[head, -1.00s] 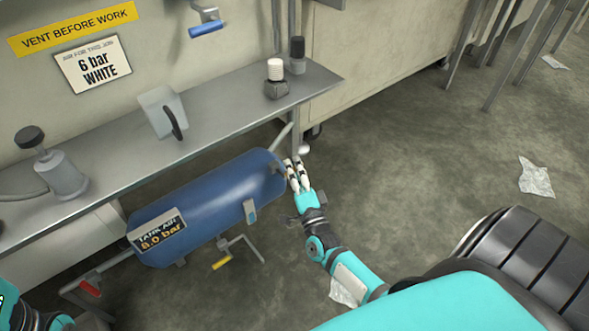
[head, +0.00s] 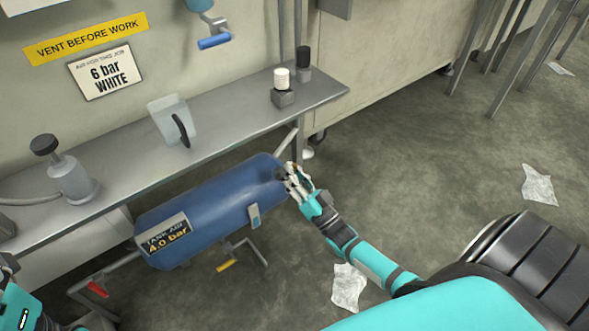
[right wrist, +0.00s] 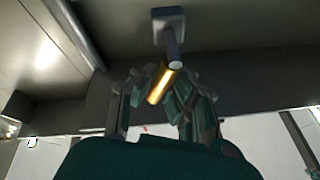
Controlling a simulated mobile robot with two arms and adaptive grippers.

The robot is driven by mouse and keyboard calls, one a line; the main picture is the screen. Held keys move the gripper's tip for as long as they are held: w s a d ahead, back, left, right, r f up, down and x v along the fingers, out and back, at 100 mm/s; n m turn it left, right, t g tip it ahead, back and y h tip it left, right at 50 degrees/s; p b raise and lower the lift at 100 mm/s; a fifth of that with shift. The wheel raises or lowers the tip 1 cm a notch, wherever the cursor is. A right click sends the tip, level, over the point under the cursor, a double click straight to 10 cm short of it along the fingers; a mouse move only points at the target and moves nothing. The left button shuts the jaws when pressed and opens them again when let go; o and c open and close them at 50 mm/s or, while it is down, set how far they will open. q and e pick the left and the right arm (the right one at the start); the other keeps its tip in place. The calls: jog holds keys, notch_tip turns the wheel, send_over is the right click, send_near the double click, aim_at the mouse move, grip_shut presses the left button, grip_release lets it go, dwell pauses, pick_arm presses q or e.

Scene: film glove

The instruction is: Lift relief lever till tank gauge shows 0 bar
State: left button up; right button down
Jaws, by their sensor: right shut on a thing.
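The blue tank (head: 215,205) lies level under the shelf. Its gauge label (head: 165,240) reads 4.0 bar. My right gripper (head: 290,183) is at the tank's right end, with its fingers shut on a small part there, taken as the relief lever; the fingers hide most of it in the head view. The right wrist view shows a brass-coloured cylinder (right wrist: 162,85) between my right fingers (right wrist: 165,100). How far the lever is raised cannot be told. Part of my left arm shows at the lower left edge; its gripper is out of view.
The grey shelf (head: 235,108) above the tank carries fittings, including a white-capped one (head: 283,85). A yellow-handled valve (head: 227,266) and a red handle (head: 98,289) sit low by the tank. A blue handle (head: 213,43) hangs on the wall. Floor at the right is mostly clear.

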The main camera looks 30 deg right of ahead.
jog(key=shift+s+a+n+g+y+p, duration=0.1)
jog(key=shift+a+n+g+y+p, duration=0.2)
jog(key=shift+n+y, duration=0.7)
jog(key=shift+s+a+n+g+y+p, duration=0.15)
jog(key=shift+a+n+y, duration=0.3)
jog(key=shift+n, duration=0.95)
jog(key=shift+w, duration=0.1)
jog(key=c, duration=1.6)
grip_release()
jog(key=shift+o, duration=0.2)
jog(key=shift+d, duration=0.1)
jog(key=shift+s+d+f, duration=0.1)
jog(key=shift+s+f, duration=0.1)
jog(key=shift+s, duration=0.15)
jog(key=v, duration=1.1)
jog(key=shift+o, duration=0.4)
